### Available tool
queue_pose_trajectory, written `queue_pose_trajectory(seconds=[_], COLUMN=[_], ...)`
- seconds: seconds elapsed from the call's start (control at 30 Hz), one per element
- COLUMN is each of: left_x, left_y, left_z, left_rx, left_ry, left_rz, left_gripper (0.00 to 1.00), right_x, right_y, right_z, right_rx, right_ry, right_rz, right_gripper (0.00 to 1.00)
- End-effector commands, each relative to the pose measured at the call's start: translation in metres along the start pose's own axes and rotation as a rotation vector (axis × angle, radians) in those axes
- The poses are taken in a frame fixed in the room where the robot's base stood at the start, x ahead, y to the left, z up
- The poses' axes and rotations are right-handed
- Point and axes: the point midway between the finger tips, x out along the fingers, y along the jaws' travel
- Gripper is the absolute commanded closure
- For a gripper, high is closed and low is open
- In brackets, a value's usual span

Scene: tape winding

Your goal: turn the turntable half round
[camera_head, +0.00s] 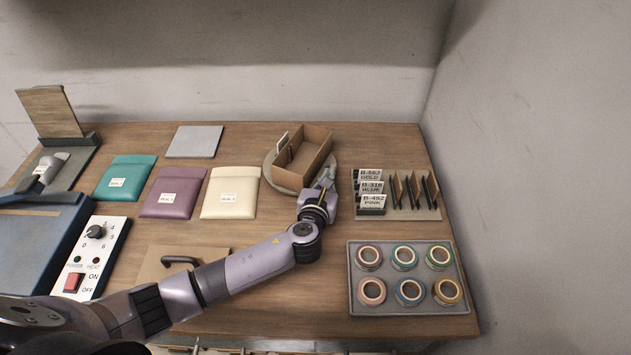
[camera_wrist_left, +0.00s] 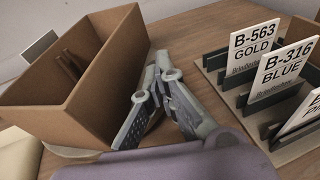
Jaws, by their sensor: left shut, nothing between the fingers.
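The turntable is a round grey-beige disc (camera_head: 267,167), mostly hidden under an open brown cardboard box (camera_head: 313,155). A small white card stands up at the box's left side. In the left wrist view the turntable's edge (camera_wrist_left: 72,152) shows below the box (camera_wrist_left: 95,80). My left gripper (camera_head: 328,174) is shut and empty, its fingers beside the box's right front side, at the turntable's right edge. In the left wrist view the fingers (camera_wrist_left: 160,70) lie close along the box's wall; I cannot tell whether they touch it. My right gripper is not in view.
Right of the gripper stands a rack (camera_head: 400,213) with label cards and dark dividers. A tray (camera_head: 357,305) of tape rolls lies at the front right. A cream pouch (camera_head: 230,192), a purple pouch (camera_head: 173,192) and a teal pouch (camera_head: 125,177) lie left of the turntable.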

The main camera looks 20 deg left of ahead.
Motion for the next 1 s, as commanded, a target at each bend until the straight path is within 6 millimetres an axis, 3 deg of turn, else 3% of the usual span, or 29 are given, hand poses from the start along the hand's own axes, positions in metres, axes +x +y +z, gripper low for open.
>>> queue_pose_trajectory(seconds=[0.5, 1.0], left_x=[0.022, 0.03], left_y=[-0.011, -0.011], left_z=[0.004, 0.006], left_rx=[-0.049, -0.065], left_ry=[0.0, -0.001], left_rz=[0.226, 0.316], left_gripper=[1.0, 1.0], right_x=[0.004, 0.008], right_y=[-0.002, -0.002], right_z=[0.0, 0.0], right_rx=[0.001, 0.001], right_ry=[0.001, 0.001], right_rz=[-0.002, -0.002], right_gripper=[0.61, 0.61])
